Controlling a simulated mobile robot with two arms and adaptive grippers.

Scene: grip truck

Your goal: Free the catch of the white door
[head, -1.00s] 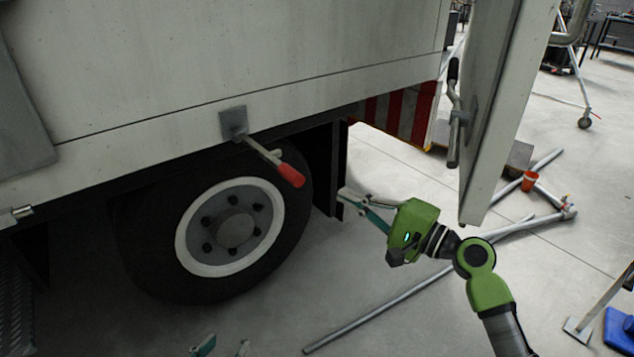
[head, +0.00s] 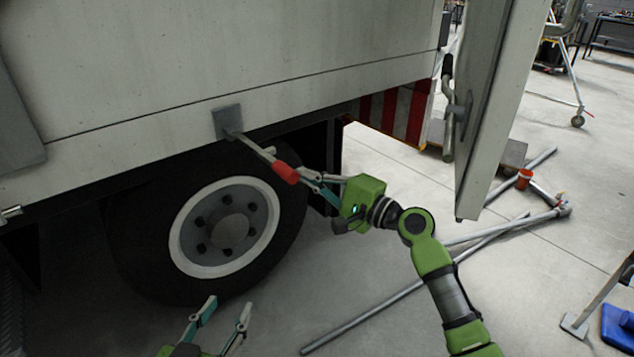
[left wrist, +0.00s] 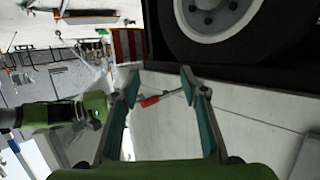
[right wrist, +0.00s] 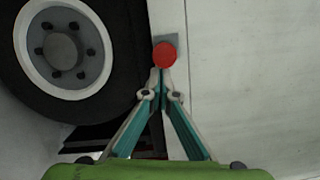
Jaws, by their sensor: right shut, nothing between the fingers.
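A catch lever with a red grip (head: 286,173) sticks out from a grey plate (head: 227,121) on the white truck panel (head: 200,60), above the wheel. My right gripper (head: 304,174) is shut and empty, its tips at the outer end of the red grip; I cannot tell if they touch. In the right wrist view the red end (right wrist: 164,55) lies just ahead of the closed fingertips (right wrist: 161,76). My left gripper (head: 228,304) is open and empty, low in front of the wheel. In its wrist view the red grip (left wrist: 150,101) shows between the fingers, farther off.
A wheel (head: 225,227) sits under the panel. A white door leaf (head: 500,110) with a handle bar (head: 448,110) stands open at right.

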